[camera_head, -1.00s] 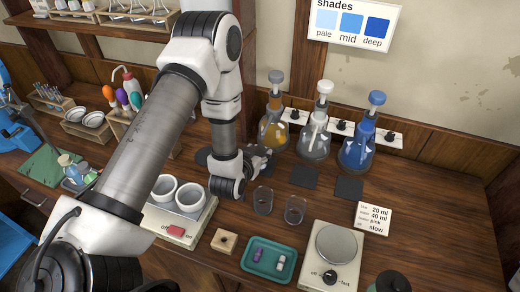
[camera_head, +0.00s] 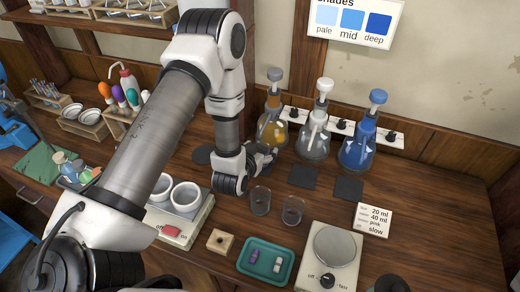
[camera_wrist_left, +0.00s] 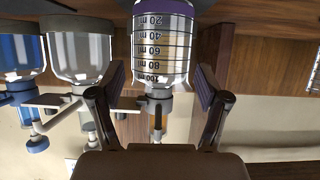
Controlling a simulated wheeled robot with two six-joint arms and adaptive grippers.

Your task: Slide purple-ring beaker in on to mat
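The purple-ring beaker (camera_wrist_left: 162,50) is clear glass with ml marks and a purple band. It appears upside down in the left wrist view, between the two spread fingers of my left gripper (camera_wrist_left: 160,92), with a gap on each side. In the head view my left gripper (camera_head: 266,158) is low over the table near the amber flask, and I cannot make out this beaker there. Two dark square mats lie to its right, a nearer-left one (camera_head: 303,177) and a right one (camera_head: 348,188).
Amber (camera_head: 273,132), clear (camera_head: 313,142) and blue (camera_head: 357,148) dispenser flasks stand along the wall. Two clear glasses (camera_head: 260,200) (camera_head: 292,210) stand close in front of my gripper. A teal tray (camera_head: 242,268) and a round-plate stirrer (camera_head: 334,246) are nearer. Table between mats and card is clear.

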